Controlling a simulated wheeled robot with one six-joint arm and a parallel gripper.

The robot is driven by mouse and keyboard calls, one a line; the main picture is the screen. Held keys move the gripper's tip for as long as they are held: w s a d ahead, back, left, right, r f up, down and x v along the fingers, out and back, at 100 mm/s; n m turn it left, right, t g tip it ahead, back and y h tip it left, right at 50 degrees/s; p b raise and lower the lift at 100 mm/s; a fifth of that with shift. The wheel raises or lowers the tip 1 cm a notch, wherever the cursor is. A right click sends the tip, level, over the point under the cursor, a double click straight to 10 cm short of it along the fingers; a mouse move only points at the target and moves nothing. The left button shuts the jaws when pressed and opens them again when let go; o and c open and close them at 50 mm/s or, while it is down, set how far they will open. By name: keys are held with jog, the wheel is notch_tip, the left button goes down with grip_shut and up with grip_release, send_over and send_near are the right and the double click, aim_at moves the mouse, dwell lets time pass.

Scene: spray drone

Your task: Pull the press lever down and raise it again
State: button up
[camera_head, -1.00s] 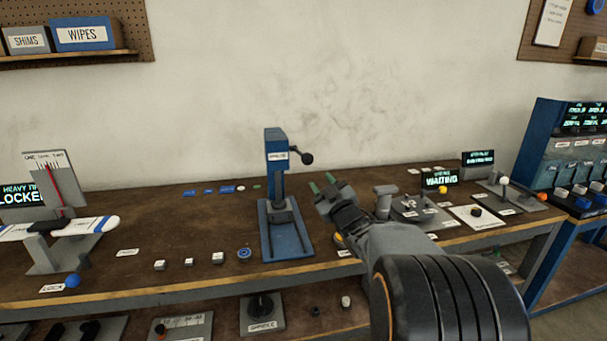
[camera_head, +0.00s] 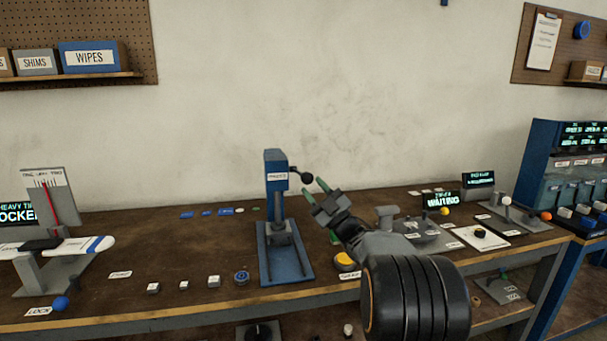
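The blue press (camera_head: 277,190) stands upright on its blue base (camera_head: 286,268) in the middle of the bench. Its lever (camera_head: 303,176) sticks out to the right near the top and ends in a black ball knob. My gripper (camera_head: 315,191) is just to the right of and slightly below the knob, with its green-tipped fingers pointing up and left. The fingers are apart with nothing seen between them. Whether a fingertip touches the knob I cannot tell.
A yellow button (camera_head: 345,261) sits right of the press base, below my arm. Small blocks and a round blue part (camera_head: 242,277) lie to its left. A scale with a white wing-like part (camera_head: 75,246) stands at far left. A grey fixture (camera_head: 388,222) is at right.

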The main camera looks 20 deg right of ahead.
aim_at(303, 176)
jog(key=shift+p+x, duration=0.35)
jog(key=shift+x, duration=2.2)
jog(key=shift+c, duration=0.4)
grip_shut()
